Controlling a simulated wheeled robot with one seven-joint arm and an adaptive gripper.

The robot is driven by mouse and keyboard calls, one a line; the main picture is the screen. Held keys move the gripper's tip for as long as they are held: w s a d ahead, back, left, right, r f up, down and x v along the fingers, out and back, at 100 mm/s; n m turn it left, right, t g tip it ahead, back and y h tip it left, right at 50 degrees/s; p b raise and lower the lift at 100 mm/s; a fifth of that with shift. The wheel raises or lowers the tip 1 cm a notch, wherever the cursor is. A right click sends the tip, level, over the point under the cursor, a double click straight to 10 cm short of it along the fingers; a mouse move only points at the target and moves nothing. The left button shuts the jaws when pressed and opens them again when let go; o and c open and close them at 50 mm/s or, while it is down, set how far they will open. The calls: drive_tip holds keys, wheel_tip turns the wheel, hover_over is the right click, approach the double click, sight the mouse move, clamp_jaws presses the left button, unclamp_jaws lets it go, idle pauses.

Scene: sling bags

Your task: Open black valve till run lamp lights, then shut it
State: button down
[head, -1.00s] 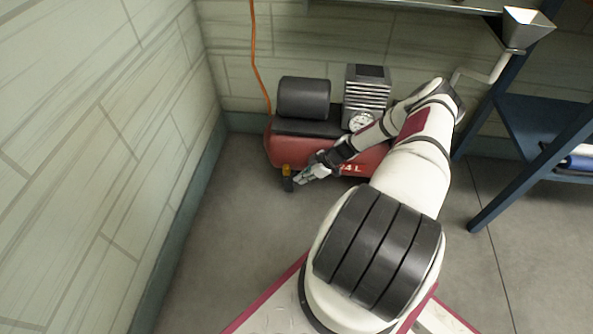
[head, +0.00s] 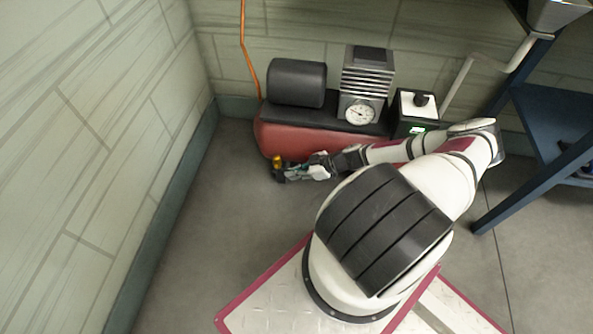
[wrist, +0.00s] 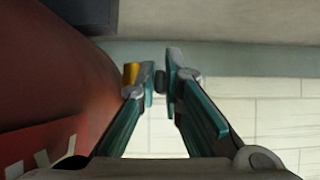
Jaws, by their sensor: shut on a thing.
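The black valve (wrist: 160,84) shows as a small dark piece between the fingertips of my gripper (wrist: 162,80) in the wrist view; the fingers are shut on it and hide much of it. In the head view my gripper (head: 287,172) is low at the front left of the red compressor tank (head: 285,137). A yellow part (head: 276,160) sits right beside the fingertips, and it also shows in the wrist view (wrist: 131,73). A box (head: 407,108) with a black knob stands right of the compressor. A small green-white patch (head: 417,130) shows on it; whether this is the run lamp, I cannot tell.
A round white gauge (head: 361,112) is on the compressor front. An orange hose (head: 246,50) runs up the wall. A blue shelf frame (head: 520,180) stands at the right. The grey floor (head: 215,215) left of my arm is clear.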

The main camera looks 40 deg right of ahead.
drive_tip(key=shift+d+f, duration=0.1)
drive_tip(key=shift+f, duration=0.05)
drive_tip(key=c, duration=1.7)
unclamp_jaws()
drive_tip(key=shift+s, duration=0.1)
drive_tip(key=v, duration=1.2)
